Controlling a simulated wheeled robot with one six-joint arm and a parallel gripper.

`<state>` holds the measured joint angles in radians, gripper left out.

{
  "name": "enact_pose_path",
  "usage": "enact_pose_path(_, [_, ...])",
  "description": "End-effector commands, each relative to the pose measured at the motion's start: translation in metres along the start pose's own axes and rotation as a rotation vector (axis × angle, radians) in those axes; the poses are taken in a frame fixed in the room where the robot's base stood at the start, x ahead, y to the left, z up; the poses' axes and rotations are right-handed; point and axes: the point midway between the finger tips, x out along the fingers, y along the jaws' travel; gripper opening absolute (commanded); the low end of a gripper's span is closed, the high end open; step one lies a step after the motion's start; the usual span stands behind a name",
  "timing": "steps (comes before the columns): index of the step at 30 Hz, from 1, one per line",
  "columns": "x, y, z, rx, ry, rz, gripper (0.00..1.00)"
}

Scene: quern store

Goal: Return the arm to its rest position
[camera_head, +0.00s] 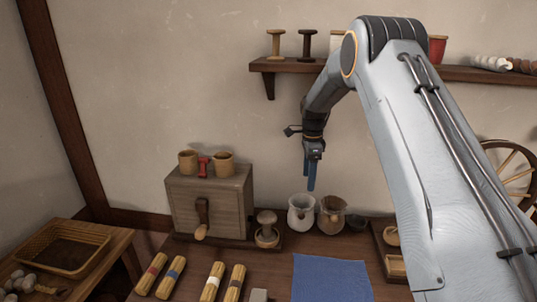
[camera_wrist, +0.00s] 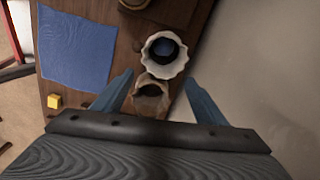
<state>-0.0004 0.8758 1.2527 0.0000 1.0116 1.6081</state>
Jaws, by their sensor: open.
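My arm rises along the right side of the head view and bends over the table. My gripper (camera_head: 311,184) hangs pointing down, above the back of the table and near the wall. In the wrist view its two blue fingers (camera_wrist: 160,88) are spread apart with nothing held between them. Below it stand a pale pot (camera_head: 301,213) with a fluted rim and a brown pot (camera_head: 332,214). In the wrist view the brown pot (camera_wrist: 150,97) shows between the fingers, and the pale pot (camera_wrist: 164,55) lies just beyond.
A wooden box (camera_head: 210,204) with a crank stands left of the pots. A blue cloth (camera_head: 331,279) and several tied bundles (camera_head: 171,277) lie in front. A shelf (camera_head: 290,66) with spools runs along the wall. A basket (camera_head: 62,250) sits on a side table at left.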

Motion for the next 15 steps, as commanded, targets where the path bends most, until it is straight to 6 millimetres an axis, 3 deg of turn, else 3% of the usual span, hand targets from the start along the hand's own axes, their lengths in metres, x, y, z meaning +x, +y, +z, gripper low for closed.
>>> enact_pose_path(5, [-0.017, 0.041, -0.002, -0.208, 0.001, -0.008, 0.66])
enact_pose_path(15, [-0.039, 0.157, -0.007, -0.729, 0.010, -0.029, 0.66])
